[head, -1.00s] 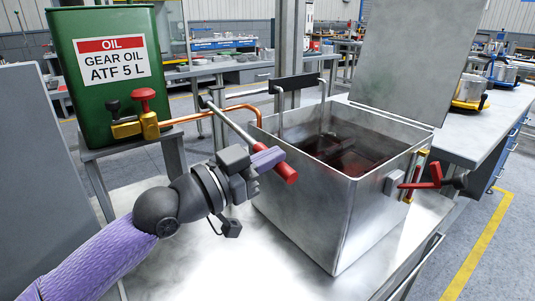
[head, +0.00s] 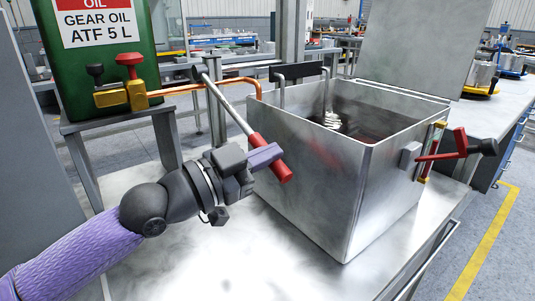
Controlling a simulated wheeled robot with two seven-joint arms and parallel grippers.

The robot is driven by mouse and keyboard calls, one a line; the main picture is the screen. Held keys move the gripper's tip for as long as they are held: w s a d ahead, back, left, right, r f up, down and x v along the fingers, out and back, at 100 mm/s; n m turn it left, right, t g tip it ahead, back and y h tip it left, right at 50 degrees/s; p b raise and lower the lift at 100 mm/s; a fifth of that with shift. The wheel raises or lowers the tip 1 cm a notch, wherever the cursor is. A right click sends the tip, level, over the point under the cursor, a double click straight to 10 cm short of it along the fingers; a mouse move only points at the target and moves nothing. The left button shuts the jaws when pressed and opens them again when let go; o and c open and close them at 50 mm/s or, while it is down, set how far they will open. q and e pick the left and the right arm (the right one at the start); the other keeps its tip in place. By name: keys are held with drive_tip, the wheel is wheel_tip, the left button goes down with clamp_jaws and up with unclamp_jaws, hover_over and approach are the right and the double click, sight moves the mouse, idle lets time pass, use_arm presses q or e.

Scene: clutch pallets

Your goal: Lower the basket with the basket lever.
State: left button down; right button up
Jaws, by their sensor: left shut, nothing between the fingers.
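The basket lever (head: 232,107) is a slanting grey rod left of the metal tank, with a red grip (head: 283,171) at its near, lower end. My left gripper (head: 265,157), with purple fingers, is shut and empty. Its fingers lie across the red grip and appear to touch it from above; they hide part of it. The basket's black hanger bar (head: 297,72) stands above the tank's back-left rim on two grey posts. A pale ridged thing (head: 333,121) shows inside the tank; the basket itself is mostly hidden by the walls. My right gripper is out of view.
The open-topped tank (head: 320,190) stands on a metal table (head: 230,262), its lid (head: 415,45) raised behind. A green oil can (head: 105,62) and brass valve (head: 120,97) with copper pipe are at left.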

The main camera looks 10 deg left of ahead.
use_arm(q)
drive_tip(key=shift+w+f, duration=0.1)
drive_tip(key=shift+f, duration=0.4)
wheel_tip(320, 180, up, 6)
drive_tip(key=d+p, duration=0.1)
drive_tip(key=p, duration=0.5)
drive_tip(key=f+b+v, duration=0.1)
drive_tip(key=v, duration=0.9)
drive_tip(key=shift+s+d, duration=0.25)
drive_tip(key=shift+s, duration=0.15)
